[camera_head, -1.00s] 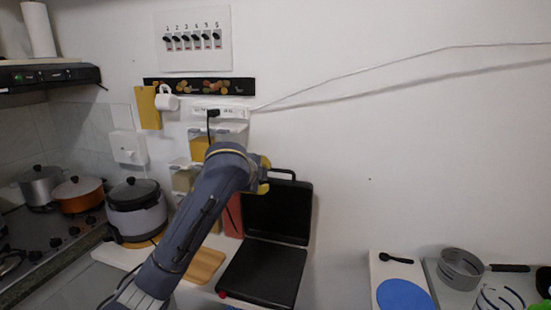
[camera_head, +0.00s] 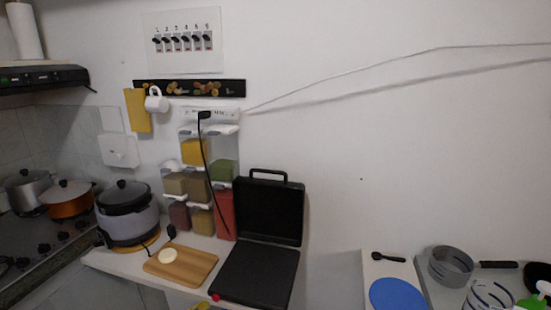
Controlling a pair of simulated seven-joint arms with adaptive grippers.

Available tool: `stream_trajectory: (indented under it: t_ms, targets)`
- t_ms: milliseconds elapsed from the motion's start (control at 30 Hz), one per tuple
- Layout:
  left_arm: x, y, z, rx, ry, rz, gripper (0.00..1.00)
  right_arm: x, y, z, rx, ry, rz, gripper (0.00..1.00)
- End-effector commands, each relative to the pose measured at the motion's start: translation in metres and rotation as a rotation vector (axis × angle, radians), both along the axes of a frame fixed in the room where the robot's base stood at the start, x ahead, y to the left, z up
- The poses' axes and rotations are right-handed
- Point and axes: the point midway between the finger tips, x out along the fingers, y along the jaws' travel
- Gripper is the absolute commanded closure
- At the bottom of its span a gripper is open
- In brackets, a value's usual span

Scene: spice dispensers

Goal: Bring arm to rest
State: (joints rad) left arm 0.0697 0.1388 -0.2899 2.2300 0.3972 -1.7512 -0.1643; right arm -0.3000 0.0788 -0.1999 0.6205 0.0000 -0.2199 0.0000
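Neither gripper shows clearly in the head view, and no arm crosses the scene. A small yellow patch (camera_head: 201,305) shows at the bottom edge below the counter; I cannot tell what it is. The wall-mounted spice dispensers are in full view, among them a yellow one (camera_head: 194,152), a green one (camera_head: 223,171) and a red one (camera_head: 225,213). A black cable hangs in front of them.
An open black grill (camera_head: 254,275) stands on the counter beside a wooden board (camera_head: 190,266) with a pale round piece (camera_head: 168,256). A cooker (camera_head: 127,215) stands left. The middle right is free.

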Motion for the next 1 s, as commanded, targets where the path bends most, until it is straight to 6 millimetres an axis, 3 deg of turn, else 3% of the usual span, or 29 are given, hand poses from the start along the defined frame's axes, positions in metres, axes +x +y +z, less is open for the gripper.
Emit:
stream_trajectory:
  t_ms: [33, 200, 433, 600, 1000]
  targets:
    - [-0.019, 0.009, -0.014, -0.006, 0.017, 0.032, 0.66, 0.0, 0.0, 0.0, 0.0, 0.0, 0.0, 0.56]
    - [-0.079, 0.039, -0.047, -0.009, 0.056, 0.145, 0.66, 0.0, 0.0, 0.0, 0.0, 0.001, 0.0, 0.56]
    - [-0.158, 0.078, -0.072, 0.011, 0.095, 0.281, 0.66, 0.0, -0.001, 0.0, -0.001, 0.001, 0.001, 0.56]
    - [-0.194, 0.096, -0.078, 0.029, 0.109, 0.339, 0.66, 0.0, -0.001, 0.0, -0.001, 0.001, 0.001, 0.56]
    - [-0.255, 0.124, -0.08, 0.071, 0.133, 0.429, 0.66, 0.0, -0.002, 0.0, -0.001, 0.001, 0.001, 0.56]
